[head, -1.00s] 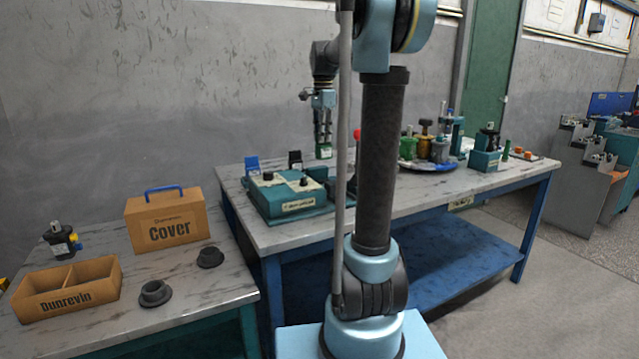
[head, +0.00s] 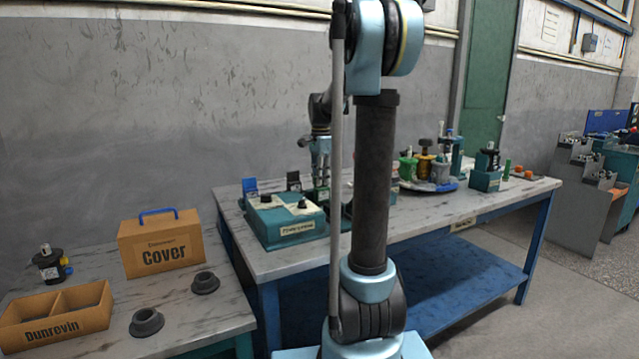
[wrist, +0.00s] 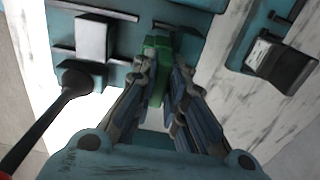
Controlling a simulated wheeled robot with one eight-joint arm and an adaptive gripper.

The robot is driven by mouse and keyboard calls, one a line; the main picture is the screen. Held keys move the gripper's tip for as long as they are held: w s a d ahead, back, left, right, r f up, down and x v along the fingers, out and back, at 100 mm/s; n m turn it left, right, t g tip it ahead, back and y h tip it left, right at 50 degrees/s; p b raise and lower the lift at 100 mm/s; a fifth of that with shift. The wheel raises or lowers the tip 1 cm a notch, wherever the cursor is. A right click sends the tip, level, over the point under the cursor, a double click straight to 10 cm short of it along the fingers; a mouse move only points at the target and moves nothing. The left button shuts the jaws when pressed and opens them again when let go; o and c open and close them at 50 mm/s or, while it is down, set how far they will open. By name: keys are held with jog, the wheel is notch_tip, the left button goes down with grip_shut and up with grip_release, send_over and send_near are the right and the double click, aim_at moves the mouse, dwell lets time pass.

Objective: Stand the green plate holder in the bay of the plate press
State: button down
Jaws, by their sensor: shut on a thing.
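The green plate holder (wrist: 155,70) is between the fingertips of my gripper (wrist: 165,62) in the wrist view, and the fingers are shut on it. It sits over or at a teal fixture (wrist: 120,30), which seems to be the plate press. I cannot tell whether the holder touches the bay floor. The fixture has a pale block and a black lever (wrist: 76,88) at the left. In the head view my gripper (head: 320,188) points down behind the teal box, and the holder cannot be made out there.
A teal box (head: 285,222) with two black knobs stands in front of my gripper. A blue holder (head: 250,187) and a black holder (head: 293,181) stand behind it. A plate with several coloured parts (head: 430,184) lies to the right. A cardboard Cover box (head: 160,245) is on the left table.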

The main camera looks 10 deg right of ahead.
jog(key=shift+f, duration=0.55)
jog(key=shift+f, duration=0.25)
jog(key=c, duration=1.6)
grip_release()
jog(key=shift+c, duration=0.2)
notch_tip(320, 180, up, 13)
jog(key=shift+f, duration=0.2)
